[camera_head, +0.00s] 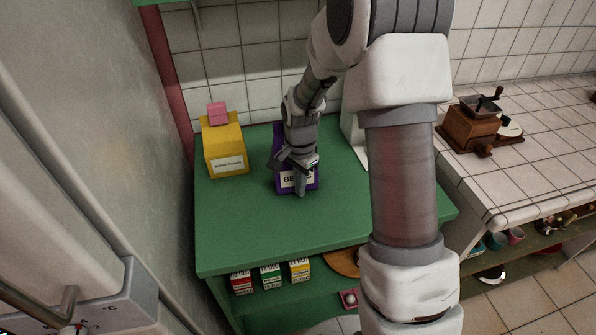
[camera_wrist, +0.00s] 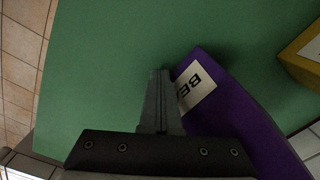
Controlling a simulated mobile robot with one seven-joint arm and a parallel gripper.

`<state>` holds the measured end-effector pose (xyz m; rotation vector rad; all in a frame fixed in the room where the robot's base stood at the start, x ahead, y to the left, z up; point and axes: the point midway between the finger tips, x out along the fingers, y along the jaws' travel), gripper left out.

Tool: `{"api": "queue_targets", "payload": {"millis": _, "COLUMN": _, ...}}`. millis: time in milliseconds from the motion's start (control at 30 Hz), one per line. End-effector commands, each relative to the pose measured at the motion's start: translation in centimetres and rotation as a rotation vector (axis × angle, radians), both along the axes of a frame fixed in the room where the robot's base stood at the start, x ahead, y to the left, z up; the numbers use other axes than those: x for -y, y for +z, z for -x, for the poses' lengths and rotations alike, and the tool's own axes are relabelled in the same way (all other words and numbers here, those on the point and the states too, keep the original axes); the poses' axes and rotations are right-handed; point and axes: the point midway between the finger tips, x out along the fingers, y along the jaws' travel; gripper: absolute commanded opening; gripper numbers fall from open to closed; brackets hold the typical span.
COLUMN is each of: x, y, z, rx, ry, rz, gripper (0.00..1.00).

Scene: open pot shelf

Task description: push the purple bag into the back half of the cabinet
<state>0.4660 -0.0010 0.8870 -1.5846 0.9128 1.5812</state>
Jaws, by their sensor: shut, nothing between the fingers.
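The purple bag (camera_head: 312,184) with a white label stands on the green cabinet top (camera_head: 250,232), towards its back and near the tiled wall. In the wrist view the purple bag (camera_wrist: 222,115) lies just right of my fingers, its label partly readable as "BE". My gripper (camera_head: 301,190) is shut and empty, pointing down at the front of the bag, and covers part of it. In the wrist view my gripper (camera_wrist: 158,75) is close beside the bag's label; I cannot tell whether it touches.
A yellow bag (camera_head: 226,150) with a pink block (camera_head: 217,113) on it stands left of the purple bag. Several small cartons (camera_head: 271,276) sit on the shelf below. A wooden grinder (camera_head: 472,125) stands on the tiled counter at right. The green top's front is clear.

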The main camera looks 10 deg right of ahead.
Motion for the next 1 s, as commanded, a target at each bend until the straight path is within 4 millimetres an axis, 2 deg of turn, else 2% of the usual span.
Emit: {"api": "queue_targets", "payload": {"millis": 1000, "x": 0.0, "y": -0.3, "z": -4.0, "rx": -0.004, "ry": 0.0, "rz": 0.0, "gripper": 0.0}}
